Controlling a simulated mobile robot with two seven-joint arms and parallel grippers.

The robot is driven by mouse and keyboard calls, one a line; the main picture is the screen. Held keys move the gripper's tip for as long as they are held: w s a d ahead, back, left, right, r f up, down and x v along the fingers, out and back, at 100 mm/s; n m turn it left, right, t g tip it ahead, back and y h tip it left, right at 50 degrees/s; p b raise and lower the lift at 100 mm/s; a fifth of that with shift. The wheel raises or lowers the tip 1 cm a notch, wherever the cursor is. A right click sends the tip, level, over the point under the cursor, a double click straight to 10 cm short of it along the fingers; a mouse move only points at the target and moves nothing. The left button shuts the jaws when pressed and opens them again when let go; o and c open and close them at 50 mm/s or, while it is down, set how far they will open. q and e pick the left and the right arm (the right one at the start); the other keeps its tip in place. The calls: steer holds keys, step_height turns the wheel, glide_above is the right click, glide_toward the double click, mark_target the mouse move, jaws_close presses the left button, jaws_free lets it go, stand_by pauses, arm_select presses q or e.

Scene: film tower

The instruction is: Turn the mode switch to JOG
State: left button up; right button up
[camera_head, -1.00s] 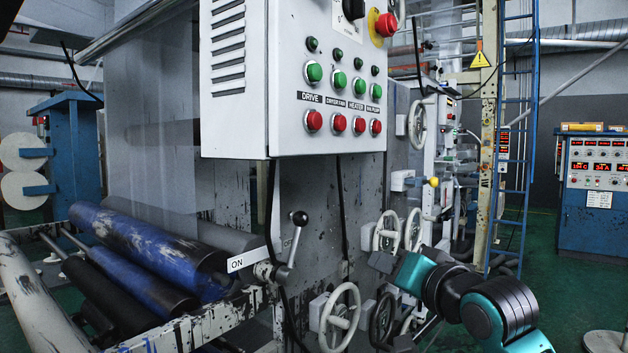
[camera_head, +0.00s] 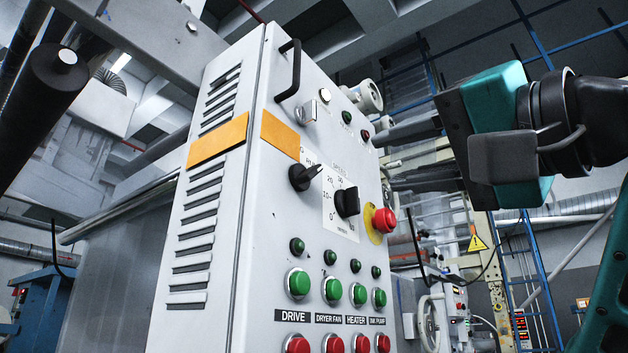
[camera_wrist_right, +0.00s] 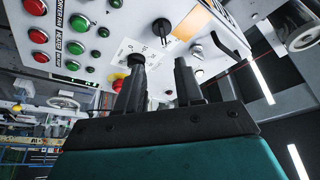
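The mode switch appears to be the black rotary knob with a pointer (camera_head: 305,177) on the grey control panel's upper front. Its pointer is angled up to the right, and its lettering is too small or covered to read fully. It also shows in the right wrist view (camera_wrist_right: 162,29). My right gripper (camera_head: 388,158) is raised to the right of the panel, its fingers apart and pointing toward it. In the right wrist view the two fingers (camera_wrist_right: 160,68) are spread, with nothing held between them. My left gripper is out of view.
A black speed dial (camera_head: 347,202) and a red emergency button (camera_head: 384,220) sit right of the switch. A black handle (camera_head: 288,70) sticks out above. Green buttons (camera_head: 298,283) and red buttons (camera_head: 297,344) line the lower panel. A blue ladder (camera_head: 540,280) stands behind.

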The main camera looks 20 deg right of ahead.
mark_target(317, 171)
steer(key=p+x, duration=0.1)
steer(key=x, duration=0.3)
steer(key=p+x, duration=0.1)
steer(key=x, duration=0.3)
steer(key=p+x, duration=0.1)
steer(key=x, duration=0.3)
steer(key=shift+a+r, duration=0.2)
steer(key=shift+r, duration=0.2)
steer(key=shift+c, duration=0.2)
jaws_close()
